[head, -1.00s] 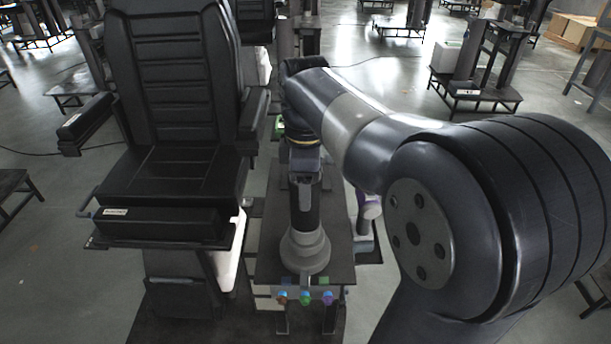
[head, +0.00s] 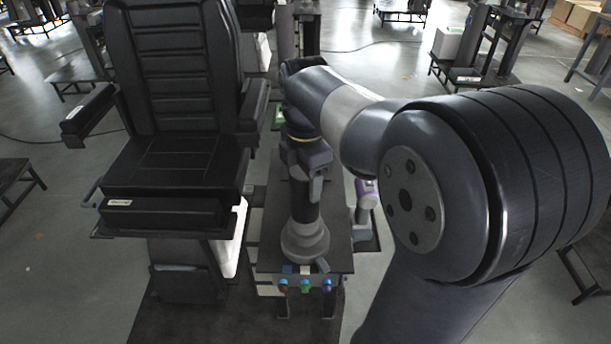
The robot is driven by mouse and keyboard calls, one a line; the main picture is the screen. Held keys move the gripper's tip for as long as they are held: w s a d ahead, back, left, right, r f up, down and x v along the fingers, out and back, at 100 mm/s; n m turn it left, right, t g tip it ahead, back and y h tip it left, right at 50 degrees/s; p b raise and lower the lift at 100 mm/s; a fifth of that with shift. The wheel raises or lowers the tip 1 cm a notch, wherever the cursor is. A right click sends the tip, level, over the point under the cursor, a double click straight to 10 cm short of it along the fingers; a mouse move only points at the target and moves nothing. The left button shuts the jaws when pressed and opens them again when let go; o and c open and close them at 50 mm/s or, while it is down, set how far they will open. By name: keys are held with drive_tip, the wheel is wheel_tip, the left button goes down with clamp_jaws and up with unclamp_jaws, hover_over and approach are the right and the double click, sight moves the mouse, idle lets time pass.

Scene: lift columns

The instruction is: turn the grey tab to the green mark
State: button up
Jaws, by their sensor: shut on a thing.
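A dark column (head: 303,212) stands upright on a stepped grey round base (head: 305,243) on the narrow dark table. A blue mark (head: 287,268) shows on the table to the left of the tab.
Several coloured knobs (head: 305,286) line the table's front edge. A black padded seat (head: 170,165) stands close on the left. A purple and grey object (head: 365,195) stands right of the table, partly behind my arm. Open floor lies farther left.

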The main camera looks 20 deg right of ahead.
idle(0.3)
drive_tip(key=o, duration=1.4)
wheel_tip(320, 180, up, 11)
drive_tip(key=shift+f, duration=0.1)
wheel_tip(320, 180, down, 11)
drive_tip(key=shift+r, duration=0.1)
idle(0.4)
